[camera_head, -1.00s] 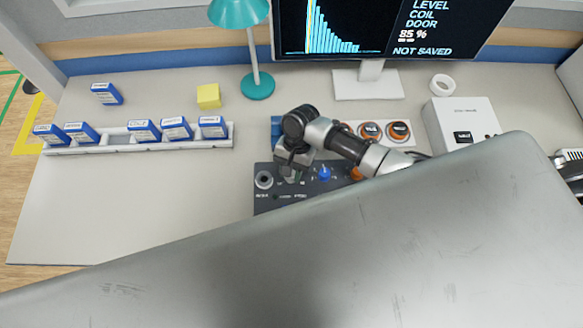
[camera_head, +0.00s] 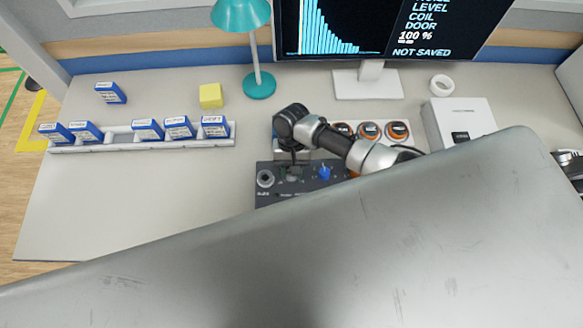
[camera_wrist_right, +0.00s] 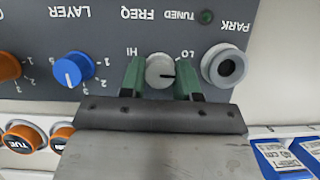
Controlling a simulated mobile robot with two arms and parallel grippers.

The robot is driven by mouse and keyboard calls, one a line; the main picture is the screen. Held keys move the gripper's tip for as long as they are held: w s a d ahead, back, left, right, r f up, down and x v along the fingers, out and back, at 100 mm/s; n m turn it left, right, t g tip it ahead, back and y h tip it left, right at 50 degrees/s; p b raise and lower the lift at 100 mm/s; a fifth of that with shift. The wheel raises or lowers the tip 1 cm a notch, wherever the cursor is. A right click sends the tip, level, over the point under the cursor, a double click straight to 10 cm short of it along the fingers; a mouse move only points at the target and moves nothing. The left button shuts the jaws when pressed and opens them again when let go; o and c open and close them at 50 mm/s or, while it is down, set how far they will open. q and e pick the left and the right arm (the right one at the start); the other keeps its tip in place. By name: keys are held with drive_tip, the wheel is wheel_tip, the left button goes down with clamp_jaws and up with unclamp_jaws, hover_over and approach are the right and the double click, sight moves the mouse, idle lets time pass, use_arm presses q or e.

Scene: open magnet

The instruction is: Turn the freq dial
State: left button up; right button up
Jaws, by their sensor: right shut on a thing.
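The freq dial (camera_wrist_right: 160,71) is a small grey knob with a dark pointer line, seen upside down in the right wrist view. It sits between the FREQ label's HI and LO marks on the dark panel (camera_wrist_right: 110,20). The pointer is toward the LO side. My right gripper (camera_wrist_right: 161,78) is shut on the dial, with one green finger on each side. In the head view, my right gripper (camera_head: 292,168) is over the panel's left part and mostly covers the dial. The monitor (camera_head: 385,22) reads 100 % and NOT SAVED. My left gripper is not in view.
Beside the dial are the blue LAYER knob (camera_wrist_right: 73,69), the PARK socket (camera_wrist_right: 223,65) and the dark green TUNED lamp (camera_wrist_right: 207,17). Orange-rimmed buttons (camera_head: 369,131) stand behind the panel. A rack of blue cartridges (camera_head: 110,145) is at left. A large grey surface (camera_head: 330,240) hides the front.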

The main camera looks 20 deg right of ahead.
drive_tip(key=o, duration=0.9)
drive_tip(key=b+v, duration=0.1)
drive_tip(key=v, duration=1)
drive_tip(key=shift+s, duration=0.1)
